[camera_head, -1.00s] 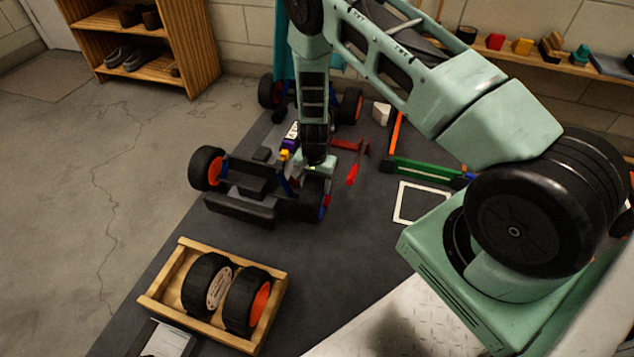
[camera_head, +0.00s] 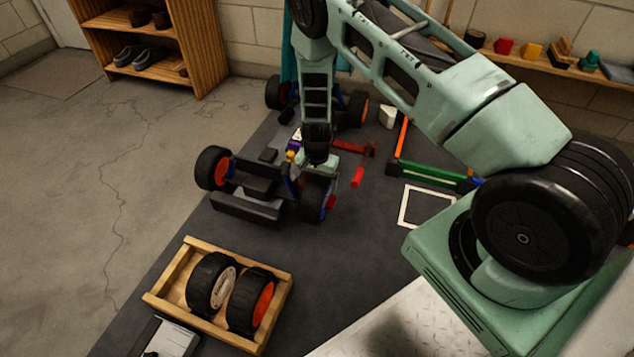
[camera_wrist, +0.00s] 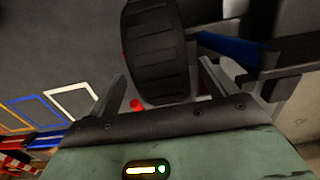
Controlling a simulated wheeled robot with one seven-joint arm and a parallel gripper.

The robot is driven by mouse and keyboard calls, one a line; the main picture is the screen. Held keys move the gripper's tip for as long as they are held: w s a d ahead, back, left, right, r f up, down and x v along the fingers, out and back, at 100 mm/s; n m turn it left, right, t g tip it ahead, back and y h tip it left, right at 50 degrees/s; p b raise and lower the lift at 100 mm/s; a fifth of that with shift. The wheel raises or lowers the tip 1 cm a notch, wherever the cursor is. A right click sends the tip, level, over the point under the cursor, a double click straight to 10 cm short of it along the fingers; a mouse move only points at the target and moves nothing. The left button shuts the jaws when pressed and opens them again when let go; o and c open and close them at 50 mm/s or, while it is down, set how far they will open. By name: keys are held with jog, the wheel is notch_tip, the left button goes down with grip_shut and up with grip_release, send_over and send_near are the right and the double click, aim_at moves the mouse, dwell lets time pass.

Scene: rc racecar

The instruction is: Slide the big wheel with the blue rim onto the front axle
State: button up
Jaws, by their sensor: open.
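The big wheel with the blue rim (camera_head: 313,201) stands upright at the near right corner of the black racecar (camera_head: 248,207), at the front axle. Its rim is seen nearly edge-on, so I cannot tell how far onto the axle it sits. The axle is hidden. My gripper (camera_head: 326,166) is open just above the wheel. In the wrist view, the wheel's black tread (camera_wrist: 156,55) lies ahead of the gap between the spread fingers of my gripper (camera_wrist: 162,82), apparently ungripped. A small red piece (camera_head: 332,202) shows at the wheel's outer side.
A wooden tray (camera_head: 168,310) with two big wheels stands near left. A red part (camera_head: 358,178) lies right of the car. A green bar (camera_head: 432,176) and a white square outline (camera_head: 426,206) are farther right. Bare dark mat lies between car and tray.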

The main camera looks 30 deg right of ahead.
notch_tip(320, 180, up, 17)
jog(key=p, duration=0.6)
jog(key=shift+f+p, duration=0.15)
jog(key=shift+p, duration=0.25)
